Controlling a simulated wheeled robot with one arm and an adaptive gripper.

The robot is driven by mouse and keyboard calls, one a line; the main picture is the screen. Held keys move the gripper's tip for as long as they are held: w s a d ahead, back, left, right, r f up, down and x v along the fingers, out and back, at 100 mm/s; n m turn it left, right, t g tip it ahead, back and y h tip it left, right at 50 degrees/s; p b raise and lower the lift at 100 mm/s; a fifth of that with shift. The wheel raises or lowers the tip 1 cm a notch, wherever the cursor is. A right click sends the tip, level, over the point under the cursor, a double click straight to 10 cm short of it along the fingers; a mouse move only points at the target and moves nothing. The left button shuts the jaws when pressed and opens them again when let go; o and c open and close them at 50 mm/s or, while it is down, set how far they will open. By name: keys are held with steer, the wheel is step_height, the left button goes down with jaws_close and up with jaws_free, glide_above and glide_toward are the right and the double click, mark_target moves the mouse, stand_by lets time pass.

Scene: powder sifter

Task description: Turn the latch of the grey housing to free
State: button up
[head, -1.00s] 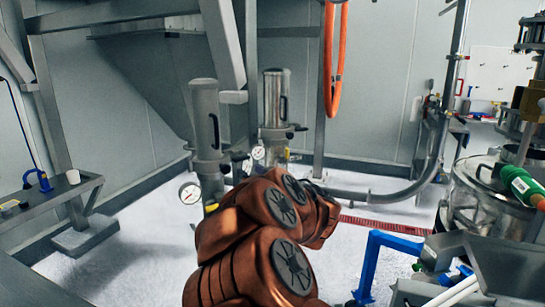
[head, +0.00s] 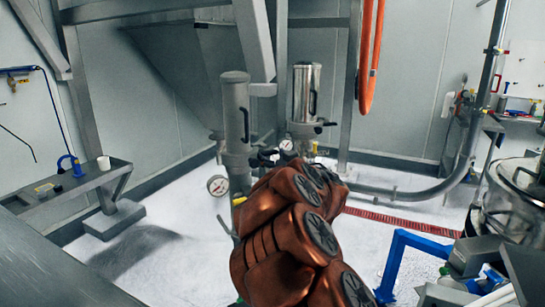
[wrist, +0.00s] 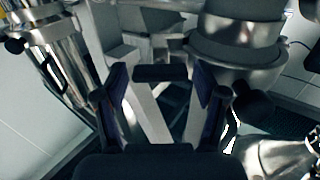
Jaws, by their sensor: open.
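The grey housing (head: 234,110) is a matte upright cylinder with a dark side handle, left of centre in the head view. In the wrist view it fills the upper right (wrist: 235,35). A dark lever or knob (wrist: 255,105), which looks like its latch, sticks out below it; its exact position is hard to tell. My gripper (wrist: 162,95) is open with nothing between its fingers. Its right finger is near the grey housing and left of the dark knob; I see no clear contact. In the head view my arm hides most of the gripper and the housing's lower part.
A shiny steel housing (head: 306,95) stands just right of the grey one; it also shows at the left of the wrist view (wrist: 55,65). Steel posts and an orange hose (head: 369,60) are behind. A bench (head: 65,185) is at left. White floor is open between.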

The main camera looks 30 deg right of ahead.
steer(key=c, duration=0.9)
steer(key=shift+f, duration=0.1)
steer(key=shift+d+n+b, duration=0.2)
steer(key=shift+n+b, duration=3.85)
steer(key=shift+n, duration=4.95)
